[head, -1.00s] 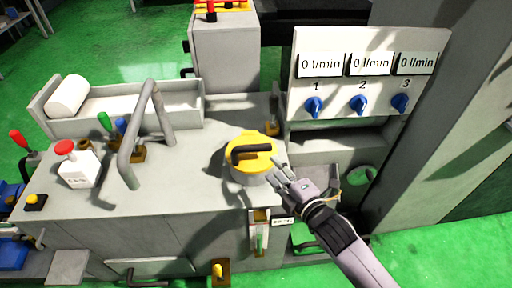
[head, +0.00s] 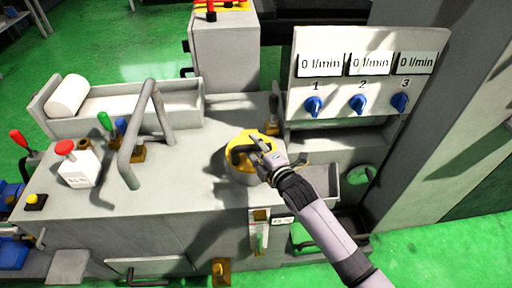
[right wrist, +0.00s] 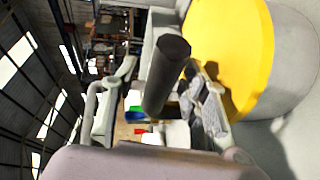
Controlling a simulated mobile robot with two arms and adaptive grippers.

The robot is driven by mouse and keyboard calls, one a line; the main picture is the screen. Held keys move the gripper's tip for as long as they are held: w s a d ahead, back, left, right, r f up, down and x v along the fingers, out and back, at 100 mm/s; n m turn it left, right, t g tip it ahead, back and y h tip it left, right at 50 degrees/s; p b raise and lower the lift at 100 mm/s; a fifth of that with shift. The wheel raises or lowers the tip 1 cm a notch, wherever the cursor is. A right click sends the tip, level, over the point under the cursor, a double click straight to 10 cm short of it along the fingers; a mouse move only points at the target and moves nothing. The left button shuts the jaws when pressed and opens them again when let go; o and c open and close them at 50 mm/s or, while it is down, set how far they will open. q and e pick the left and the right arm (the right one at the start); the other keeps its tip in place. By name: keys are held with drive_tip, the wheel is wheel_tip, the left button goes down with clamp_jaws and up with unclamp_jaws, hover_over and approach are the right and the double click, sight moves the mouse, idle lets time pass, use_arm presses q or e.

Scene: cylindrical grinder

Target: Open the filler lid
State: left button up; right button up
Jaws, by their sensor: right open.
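The filler lid (head: 248,137) is a round yellow cap on a grey filler neck (head: 241,175) on top of the machine. It lies flat on the neck and carries a black bar handle (head: 237,153). My right gripper (head: 263,152) is open over the lid's right side and hides part of the handle and lid. In the right wrist view the black handle (right wrist: 167,72) stands out in front of the open fingers, and the yellow lid (right wrist: 232,50) fills the upper right. I cannot tell whether the fingers touch the handle. My left gripper is not in view.
A panel (head: 368,70) with blue knobs and three flow displays stands behind and to the right. A grey tubular handle (head: 128,158) rises left of the lid. A white box with a red button (head: 79,167) sits farther left. The machine top (head: 190,180) between is clear.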

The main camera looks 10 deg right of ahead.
clamp_jaws()
idle(0.3)
idle(0.4)
